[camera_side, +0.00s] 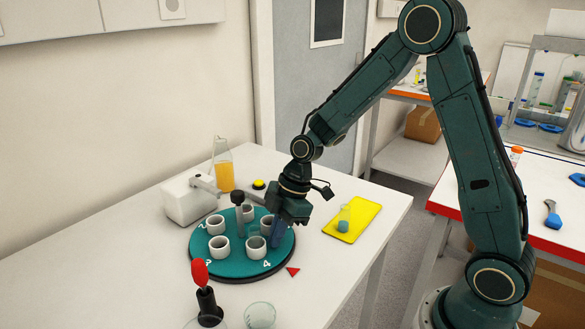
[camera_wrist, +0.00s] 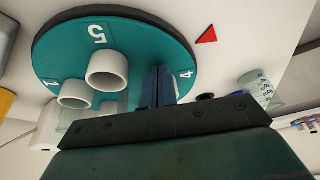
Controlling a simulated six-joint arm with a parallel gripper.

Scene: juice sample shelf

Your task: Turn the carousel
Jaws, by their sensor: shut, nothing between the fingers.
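The carousel (camera_side: 207,252) is a round teal disc on the white table, with white numbers and several white ring-shaped holders. A post with a dark knob (camera_side: 238,198) stands up from it. My gripper (camera_side: 277,238) points down at the disc's right side, its blue fingers shut and empty, beside the holders and near number 4. In the wrist view the fingers (camera_wrist: 158,88) are beside the 4, and a white holder (camera_wrist: 107,70) stands near the 5. Whether the fingertips touch the disc or a holder, I cannot tell. A red triangle (camera_side: 293,271) lies on the table just outside the rim, near 4.
A white device (camera_side: 188,199) and a flask of orange liquid (camera_side: 222,168) stand behind the carousel. A yellow tray (camera_side: 364,213) with a small vessel lies at right. A red-topped bottle (camera_side: 206,304) and a glass beaker (camera_side: 259,315) stand in front.

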